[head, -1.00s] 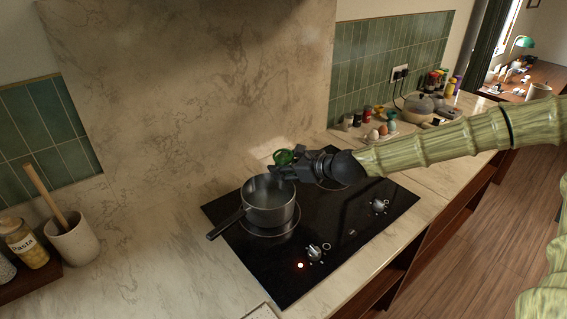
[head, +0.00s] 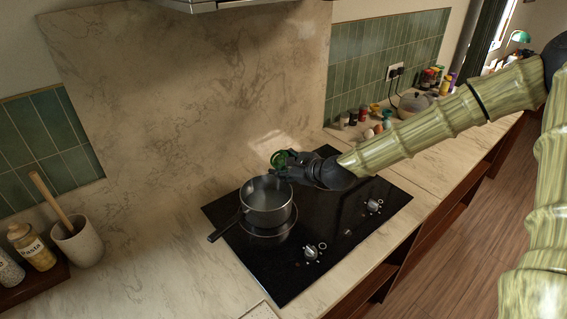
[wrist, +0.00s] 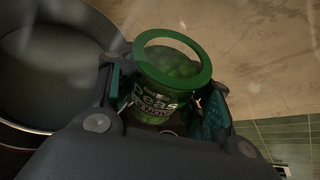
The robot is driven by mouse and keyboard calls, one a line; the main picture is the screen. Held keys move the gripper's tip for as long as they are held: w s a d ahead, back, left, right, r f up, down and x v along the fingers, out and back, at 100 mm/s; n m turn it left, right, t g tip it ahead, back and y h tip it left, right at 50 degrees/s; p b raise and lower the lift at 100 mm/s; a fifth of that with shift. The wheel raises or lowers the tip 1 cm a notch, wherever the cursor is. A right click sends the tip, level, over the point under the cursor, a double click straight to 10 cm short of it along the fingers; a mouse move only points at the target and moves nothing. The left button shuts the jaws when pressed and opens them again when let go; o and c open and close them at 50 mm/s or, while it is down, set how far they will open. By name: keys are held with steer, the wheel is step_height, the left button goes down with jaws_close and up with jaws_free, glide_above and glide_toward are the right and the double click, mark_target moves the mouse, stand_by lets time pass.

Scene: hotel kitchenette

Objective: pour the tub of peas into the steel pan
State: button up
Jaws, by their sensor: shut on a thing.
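The steel pan (head: 266,203) sits on the black hob, its dark handle pointing to the lower left. It looks to hold pale, cloudy liquid, and its open top also fills the left of the wrist view (wrist: 45,80). My gripper (head: 289,170) is just behind and above the pan's far right rim. It is shut on the tub of peas (head: 279,158), a small green tub. In the wrist view the tub (wrist: 165,95) is between the fingers, its round mouth with a green rim open and green peas inside. The tub is beside the pan, not over its middle.
The black hob (head: 345,225) has two knobs at its front right. Several jars, eggs and a lidded pot (head: 412,104) stand behind right. The marble counter (head: 165,240) left of the hob is clear.

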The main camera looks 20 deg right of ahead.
steer(key=shift+w+d+n+t+h+p, duration=0.15)
steer(key=shift+n+t+h+p, duration=0.25)
steer(key=shift+n+h+p, duration=0.45)
steer(key=shift+f+n+t+h+b, duration=0.1)
steer(key=shift+n+t+h+b, duration=0.2)
steer(key=shift+n, duration=0.45)
steer(key=shift+f+n+t+h+b, duration=0.2)
steer(key=shift+n+t+h+b, duration=0.2)
steer(key=shift+n, duration=0.2)
steer(key=shift+f+n+t+h+b, duration=0.2)
steer(key=shift+n+t+h+b, duration=0.3)
steer(key=shift+n+b, duration=0.65)
steer(key=shift+b, duration=0.4)
steer(key=shift+s+a+r+n+t+h+b, duration=0.2)
steer(key=shift+a+r+n+t+h+b, duration=0.2)
steer(key=shift+n+b, duration=0.55)
steer(key=shift+s+a+r+n+t+h+b, duration=0.2)
steer(key=shift+a+r+n+t+b, duration=0.25)
steer(key=shift+b, duration=0.7)
steer(key=shift+s+a+r+n+t+b, duration=0.15)
steer(key=shift+n+t+b, duration=0.2)
steer(key=shift+n+b, duration=0.4)
steer(key=shift+s+a+r+n+t+b, duration=0.1)
steer(key=shift+n+t+b, duration=0.2)
steer(key=shift+n+b, duration=0.35)
steer(key=shift+a+r+n+b, duration=0.1)
steer(key=shift+r+n+b, duration=0.15)
steer(key=shift+b, duration=0.1)
